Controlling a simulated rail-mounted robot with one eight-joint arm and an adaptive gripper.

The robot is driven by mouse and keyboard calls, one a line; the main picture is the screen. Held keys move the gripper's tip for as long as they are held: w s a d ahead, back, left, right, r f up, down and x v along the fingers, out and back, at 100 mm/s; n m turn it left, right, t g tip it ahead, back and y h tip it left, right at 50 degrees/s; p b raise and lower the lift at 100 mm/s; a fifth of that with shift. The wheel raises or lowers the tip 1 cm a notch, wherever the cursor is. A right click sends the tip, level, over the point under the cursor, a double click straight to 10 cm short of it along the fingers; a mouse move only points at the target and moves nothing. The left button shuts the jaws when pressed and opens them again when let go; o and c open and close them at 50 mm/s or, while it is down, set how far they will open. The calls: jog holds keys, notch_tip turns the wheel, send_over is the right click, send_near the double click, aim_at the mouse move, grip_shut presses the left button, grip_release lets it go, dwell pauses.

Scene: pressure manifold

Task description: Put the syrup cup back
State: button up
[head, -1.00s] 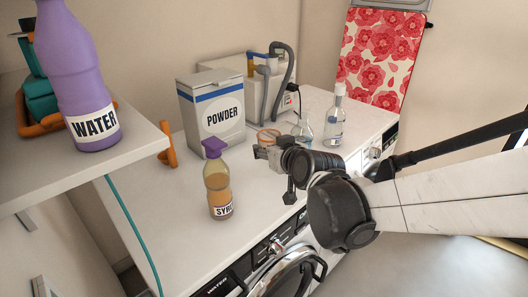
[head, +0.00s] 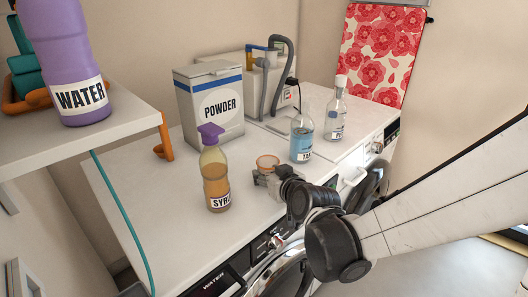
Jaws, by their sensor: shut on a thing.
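A small cup with an orange tint (head: 267,162) sits at the tip of my gripper (head: 263,178), over the white countertop. My gripper is shut on it, and its fingers hide the cup's lower part. Whether the cup touches the counter cannot be told. The syrup bottle (head: 215,177), clear with orange liquid and a purple top, stands upright on the counter just left of my gripper, with a gap between them. Its label is partly readable.
A powder box (head: 209,107) stands behind the syrup bottle. A bottle with blue liquid (head: 301,139) and a clear bottle (head: 336,112) stand to the right. A shelf (head: 120,124) at left bears a purple water bottle (head: 71,62). The counter (head: 158,205) left of the syrup is clear.

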jog(key=shift+f, duration=0.25)
jog(key=shift+f, duration=0.15)
jog(key=o, duration=1.3)
jog(key=shift+r, duration=0.25)
